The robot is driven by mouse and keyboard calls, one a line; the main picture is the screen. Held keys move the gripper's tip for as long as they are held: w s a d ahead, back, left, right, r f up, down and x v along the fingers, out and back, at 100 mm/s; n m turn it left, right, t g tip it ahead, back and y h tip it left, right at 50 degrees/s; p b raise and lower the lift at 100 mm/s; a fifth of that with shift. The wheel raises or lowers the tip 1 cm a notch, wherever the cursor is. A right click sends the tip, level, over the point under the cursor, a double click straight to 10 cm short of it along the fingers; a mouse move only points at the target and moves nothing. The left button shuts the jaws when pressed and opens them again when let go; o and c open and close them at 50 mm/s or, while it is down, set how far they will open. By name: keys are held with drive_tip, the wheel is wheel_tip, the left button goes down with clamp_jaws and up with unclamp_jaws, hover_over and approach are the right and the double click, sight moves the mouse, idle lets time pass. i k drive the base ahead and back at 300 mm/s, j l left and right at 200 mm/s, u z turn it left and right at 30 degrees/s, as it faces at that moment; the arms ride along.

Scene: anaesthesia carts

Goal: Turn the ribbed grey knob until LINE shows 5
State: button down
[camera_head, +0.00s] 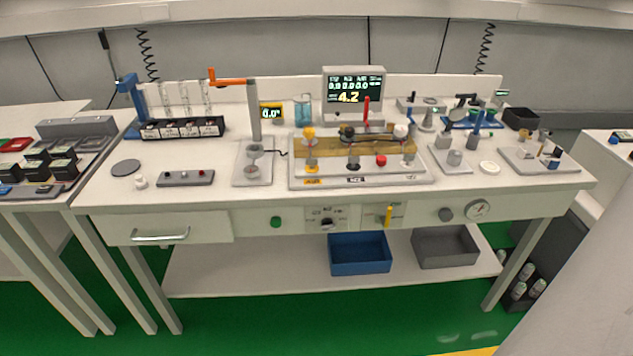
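A round grey knob (446,214) sits on the front panel of the cart, right of centre. Its ribs are too small to make out. A round white dial gauge (477,209) is just right of it; its scale and any name are too small to read. A screen (354,88) stands at the back of the top, with a row of small zeros and a large yellow figure that looks like 4.2. I cannot read the word LINE anywhere. My gripper is not in view.
A yellow handle (389,214), a black selector (327,223) and a green knob (276,221) share the front panel. A drawer handle (160,237) is at the left. Blue (359,269) and grey (447,263) bins sit on the shelf below. Open green floor lies in front.

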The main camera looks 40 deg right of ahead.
sight(445, 215)
drive_tip(key=z, duration=1.8)
